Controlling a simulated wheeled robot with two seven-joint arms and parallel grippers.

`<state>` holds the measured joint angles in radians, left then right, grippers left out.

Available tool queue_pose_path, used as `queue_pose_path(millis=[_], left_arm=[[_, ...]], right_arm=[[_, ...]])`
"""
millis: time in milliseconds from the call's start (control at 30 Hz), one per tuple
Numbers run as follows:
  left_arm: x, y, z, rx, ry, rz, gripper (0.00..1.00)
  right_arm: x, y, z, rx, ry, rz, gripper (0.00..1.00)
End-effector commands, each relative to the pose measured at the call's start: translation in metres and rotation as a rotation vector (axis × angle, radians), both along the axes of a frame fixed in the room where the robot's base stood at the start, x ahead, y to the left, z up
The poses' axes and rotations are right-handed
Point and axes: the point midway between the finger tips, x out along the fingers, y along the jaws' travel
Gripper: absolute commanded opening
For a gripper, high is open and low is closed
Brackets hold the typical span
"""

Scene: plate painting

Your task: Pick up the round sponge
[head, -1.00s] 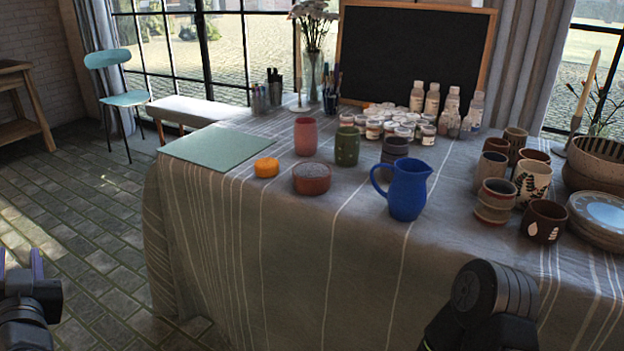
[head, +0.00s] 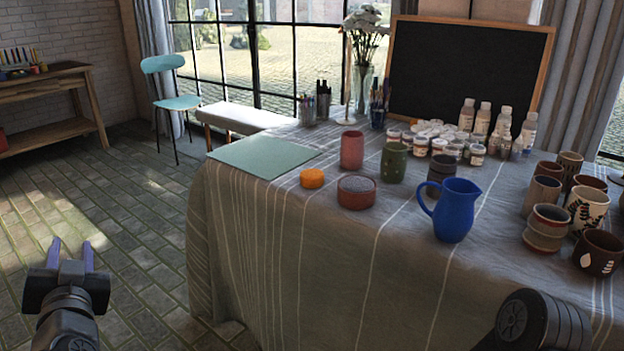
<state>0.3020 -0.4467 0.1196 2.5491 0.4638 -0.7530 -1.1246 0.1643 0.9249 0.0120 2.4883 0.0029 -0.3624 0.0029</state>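The round sponge (head: 312,178) is a small orange disc lying flat on the striped tablecloth (head: 330,255), near the table's front left edge. It stands free, just left of a reddish-brown bowl (head: 357,199) with grey contents. My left gripper (head: 70,254) is at the lower left of the head view, over the floor and well away from the sponge. Its two purple fingers point away from me and stand apart, with nothing between them. Only a dark link of my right arm shows at the lower right; its gripper is out of view.
A pale green mat (head: 262,156) lies left of the sponge. A pink cup (head: 352,150), a green cup (head: 394,163) and a blue pitcher (head: 455,210) stand to the right. Paint jars (head: 440,137) and bottles are behind.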

Motion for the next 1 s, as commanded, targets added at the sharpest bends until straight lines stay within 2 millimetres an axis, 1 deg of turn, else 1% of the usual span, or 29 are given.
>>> queue_pose_path(millis=[67,167,267,367,400,467,500,567,600,667,700,767,800,867,900,1000], left_arm=[[0.0,0.0,-0.001,-0.001,0.001,0.0,0.33],[0.005,-0.003,-0.009,-0.015,0.014,-0.013,0.33],[0.016,-0.013,-0.033,-0.06,0.051,-0.049,0.33],[0.033,-0.033,-0.079,-0.148,0.121,-0.109,0.33],[0.04,-0.044,-0.103,-0.197,0.159,-0.138,0.33],[0.049,-0.066,-0.147,-0.281,0.23,-0.186,0.33],[0.052,-0.083,-0.179,-0.344,0.283,-0.216,0.33],[0.051,-0.111,-0.231,-0.45,0.377,-0.257,0.33],[0.046,-0.132,-0.267,-0.522,0.445,-0.28,0.33],[0.031,-0.164,-0.321,-0.635,0.557,-0.304,0.33],[0.016,-0.186,-0.355,-0.708,0.636,-0.312,0.33],[-0.012,-0.217,-0.402,-0.81,0.753,-0.313,0.33],[-0.034,-0.236,-0.429,-0.873,0.831,-0.307,0.33],[-0.067,-0.26,-0.464,-0.956,0.94,-0.287,0.33],[-0.089,-0.274,-0.482,-1.001,1.005,-0.272,0.33],[-0.137,-0.299,-0.514,-1.084,1.138,-0.227,0.33]], right_arm=[[0.0,0.0,0.0,0.0,0.0,0.0,0.36],[0.0,0.0,0.0,0.0,0.0,0.0,0.36],[0.0,0.0,0.0,0.0,0.0,0.0,0.36],[0.0,0.0,0.0,0.0,0.0,0.0,0.36],[0.0,0.0,0.0,0.0,0.0,0.0,0.36],[0.0,0.0,0.0,0.0,0.0,0.0,0.36],[0.0,0.0,0.0,0.0,0.0,0.0,0.36],[0.0,0.0,0.0,0.0,0.0,0.0,0.36],[0.0,0.0,0.0,0.0,0.0,0.0,0.36],[0.0,0.0,0.0,0.0,0.0,0.0,0.36],[0.0,0.0,0.0,0.0,0.0,0.0,0.36],[0.0,0.0,0.0,0.0,0.0,0.0,0.36],[0.0,0.0,0.0,0.0,0.0,0.0,0.36],[0.0,0.0,0.0,0.0,0.0,0.0,0.36],[0.0,0.0,0.0,0.0,0.0,0.0,0.36],[0.0,0.0,0.0,0.0,0.0,0.0,0.36]])
